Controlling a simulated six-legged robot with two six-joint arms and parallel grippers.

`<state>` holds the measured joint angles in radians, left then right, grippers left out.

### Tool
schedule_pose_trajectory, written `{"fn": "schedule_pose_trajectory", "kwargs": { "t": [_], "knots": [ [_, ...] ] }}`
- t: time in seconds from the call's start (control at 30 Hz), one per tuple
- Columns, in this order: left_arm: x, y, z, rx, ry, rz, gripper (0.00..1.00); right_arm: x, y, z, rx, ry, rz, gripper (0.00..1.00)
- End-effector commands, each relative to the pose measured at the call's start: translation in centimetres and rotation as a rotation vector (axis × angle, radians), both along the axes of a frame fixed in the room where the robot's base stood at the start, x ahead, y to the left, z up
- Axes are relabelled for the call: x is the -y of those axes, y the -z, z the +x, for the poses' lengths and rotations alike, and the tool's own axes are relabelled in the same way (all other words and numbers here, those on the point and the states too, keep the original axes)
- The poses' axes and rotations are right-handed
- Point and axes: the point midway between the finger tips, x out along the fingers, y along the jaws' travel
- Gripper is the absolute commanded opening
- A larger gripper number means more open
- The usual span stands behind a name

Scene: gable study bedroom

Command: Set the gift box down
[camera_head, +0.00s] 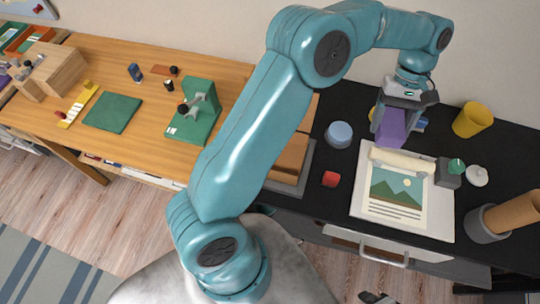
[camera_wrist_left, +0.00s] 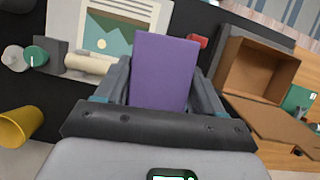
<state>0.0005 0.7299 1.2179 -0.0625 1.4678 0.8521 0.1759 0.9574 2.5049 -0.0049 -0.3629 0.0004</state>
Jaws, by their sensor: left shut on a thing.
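The gift box is a purple box (camera_head: 391,130), also large in the middle of the left wrist view (camera_wrist_left: 164,72). My left gripper (camera_head: 397,112) is shut on it, with one dark finger on each side. In the head view the gripper points down over the back of the black desk top (camera_head: 340,107), behind the white board with a landscape print (camera_head: 399,190). Whether the box touches the desk top cannot be told. My right gripper does not show clearly.
A rolled paper (camera_head: 401,162), a grey block (camera_head: 448,174) and a white lidded pot (camera_head: 476,176) are close to the box. A yellow cup (camera_head: 472,120) stands right, a blue round container (camera_head: 339,134) left. A red block (camera_head: 330,179) and an open brown box (camera_wrist_left: 251,67) are nearby.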

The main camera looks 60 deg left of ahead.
Motion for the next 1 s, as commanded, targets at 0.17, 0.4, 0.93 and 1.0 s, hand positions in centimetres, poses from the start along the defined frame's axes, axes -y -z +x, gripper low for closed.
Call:
{"fn": "schedule_pose_trajectory", "kwargs": {
  "t": [0.17, 0.4, 0.93, 1.0],
  "knots": [
    [0.1, 1.9, -2.9, -0.003, 0.285, 0.001, 0.33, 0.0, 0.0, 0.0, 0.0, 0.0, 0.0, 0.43],
    [-0.3, 3.7, -4.9, -0.002, 0.555, 0.0, 0.33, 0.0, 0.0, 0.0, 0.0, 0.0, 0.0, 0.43],
    [-0.6, 4.1, -4.8, 0.0, 0.794, -0.001, 0.33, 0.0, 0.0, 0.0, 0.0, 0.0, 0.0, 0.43],
    [-0.6, 4.1, -4.9, 0.0, 0.794, -0.001, 0.33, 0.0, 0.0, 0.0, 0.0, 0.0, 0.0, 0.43]
  ]
}}
